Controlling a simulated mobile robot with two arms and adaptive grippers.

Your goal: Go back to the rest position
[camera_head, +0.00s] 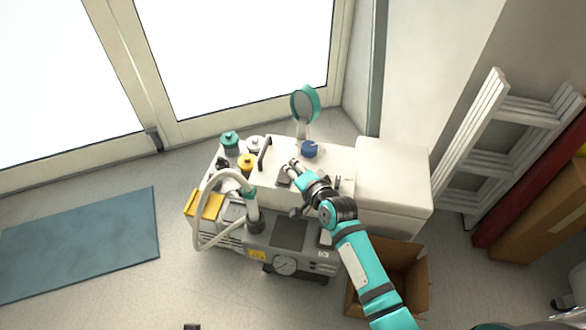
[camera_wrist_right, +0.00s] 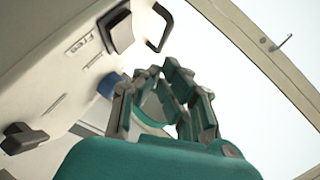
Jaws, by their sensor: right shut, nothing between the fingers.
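My right arm, teal and grey, comes in from the bottom right of the head view. My left gripper is not in view.
A grey compressor (camera_head: 290,236) with a gauge and pale hose stands in front. An open cardboard box (camera_head: 417,290) is beside it at lower right. A white ladder (camera_head: 480,140) leans at right. The floor around the blue mat (camera_head: 80,245) at left is clear.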

